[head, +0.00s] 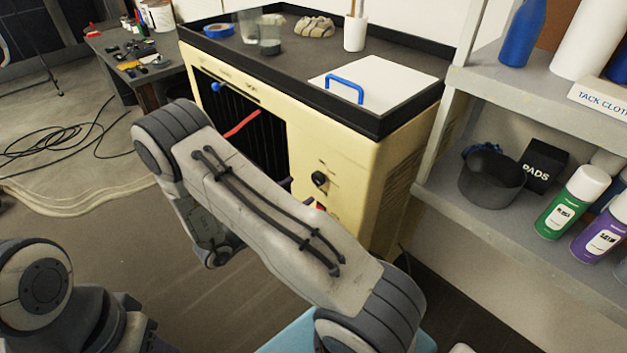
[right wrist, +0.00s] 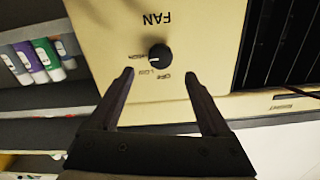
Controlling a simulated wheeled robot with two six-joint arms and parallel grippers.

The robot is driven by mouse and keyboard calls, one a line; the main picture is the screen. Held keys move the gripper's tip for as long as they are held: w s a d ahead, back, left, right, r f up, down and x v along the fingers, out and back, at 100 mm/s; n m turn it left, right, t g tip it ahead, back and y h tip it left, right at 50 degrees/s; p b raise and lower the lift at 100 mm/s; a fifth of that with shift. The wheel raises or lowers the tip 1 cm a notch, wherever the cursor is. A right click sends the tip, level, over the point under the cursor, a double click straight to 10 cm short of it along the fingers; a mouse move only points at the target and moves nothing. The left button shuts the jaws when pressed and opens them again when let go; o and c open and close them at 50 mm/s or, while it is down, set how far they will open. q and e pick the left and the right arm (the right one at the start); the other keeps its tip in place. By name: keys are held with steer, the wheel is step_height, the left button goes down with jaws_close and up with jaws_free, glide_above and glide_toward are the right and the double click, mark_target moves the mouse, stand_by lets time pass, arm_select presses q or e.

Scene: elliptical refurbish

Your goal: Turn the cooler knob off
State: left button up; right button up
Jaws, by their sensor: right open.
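The cooler (head: 345,150) is a cream box with a dark top rim and a black grille. Its black round knob (head: 319,179) is on the front panel. In the right wrist view the knob (right wrist: 160,55) sits under an upside-down FAN label, with small OFF, LOW and HIGH marks around it. Its white pointer faces picture-left, toward the HIGH side. My right gripper (right wrist: 159,74) is open and empty, its fingertips either side of the knob in the picture, apparently short of it. In the head view my right forearm hides most of that gripper. My left gripper is out of view.
A shelf (head: 430,200) with spray cans and a dark bin (head: 492,180) stands right of the cooler. A blue-handled white lid (head: 400,85), a cup and tape lie on the cooler's top. A tool table (head: 160,70) and floor cables are at left.

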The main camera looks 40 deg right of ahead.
mark_target(316, 180)
steer(key=d, duration=0.6)
steer(key=shift+w+d+p, duration=0.25)
steer(key=shift+d+p, duration=0.05)
steer(key=shift+d, duration=0.05)
jaws_close()
